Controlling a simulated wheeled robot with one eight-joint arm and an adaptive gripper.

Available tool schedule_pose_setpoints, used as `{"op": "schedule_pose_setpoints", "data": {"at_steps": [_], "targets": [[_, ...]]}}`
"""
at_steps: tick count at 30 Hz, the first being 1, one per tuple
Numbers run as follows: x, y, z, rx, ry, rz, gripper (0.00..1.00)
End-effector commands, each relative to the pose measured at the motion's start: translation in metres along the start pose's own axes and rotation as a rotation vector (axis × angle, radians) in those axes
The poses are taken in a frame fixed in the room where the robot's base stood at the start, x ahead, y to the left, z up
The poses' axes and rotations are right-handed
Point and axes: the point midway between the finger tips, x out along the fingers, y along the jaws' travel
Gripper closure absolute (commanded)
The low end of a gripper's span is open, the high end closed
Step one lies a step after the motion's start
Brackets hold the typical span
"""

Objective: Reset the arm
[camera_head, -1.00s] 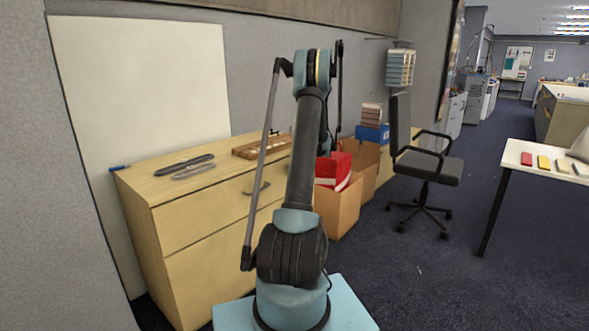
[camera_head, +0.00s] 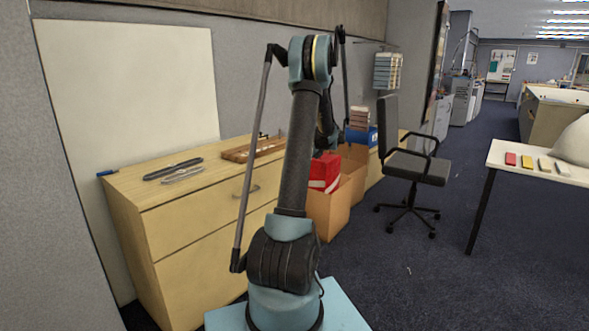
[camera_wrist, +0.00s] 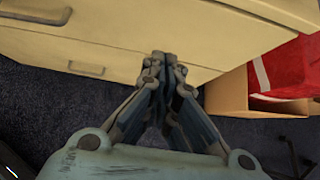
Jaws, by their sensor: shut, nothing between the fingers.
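My gripper (camera_wrist: 160,60) shows in the wrist view, its fingers together and empty. Behind its tips are the pale wood fronts of the drawer cabinet (camera_wrist: 110,40). In the head view my arm stands upright in the middle of the picture and bends over at the top. My gripper is hidden behind the arm there. The drawer cabinet (camera_head: 190,230) stands to the left of the arm.
On the cabinet top lie dark tools (camera_head: 172,169), a blue pen (camera_head: 107,173) and a wooden tray (camera_head: 240,152). Cardboard boxes (camera_head: 333,212) with a red item (camera_head: 325,170) stand beside it. An office chair (camera_head: 415,167) and a white table (camera_head: 510,160) are right. Carpet between is clear.

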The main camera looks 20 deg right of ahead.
Motion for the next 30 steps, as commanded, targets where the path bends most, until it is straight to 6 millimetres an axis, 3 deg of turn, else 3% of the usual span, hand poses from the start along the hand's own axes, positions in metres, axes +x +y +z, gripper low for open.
{"op": "schedule_pose_setpoints", "data": {"at_steps": [8, 13, 21, 30], "targets": [[-0.011, 0.0, -0.001, -0.002, 0.001, 0.0, 1.0], [-0.016, 0.022, 0.009, -0.072, 0.019, 0.011, 1.0], [-0.042, 0.106, 0.035, -0.364, 0.092, 0.059, 1.0], [-0.073, 0.203, 0.045, -0.714, 0.165, 0.129, 1.0]]}}
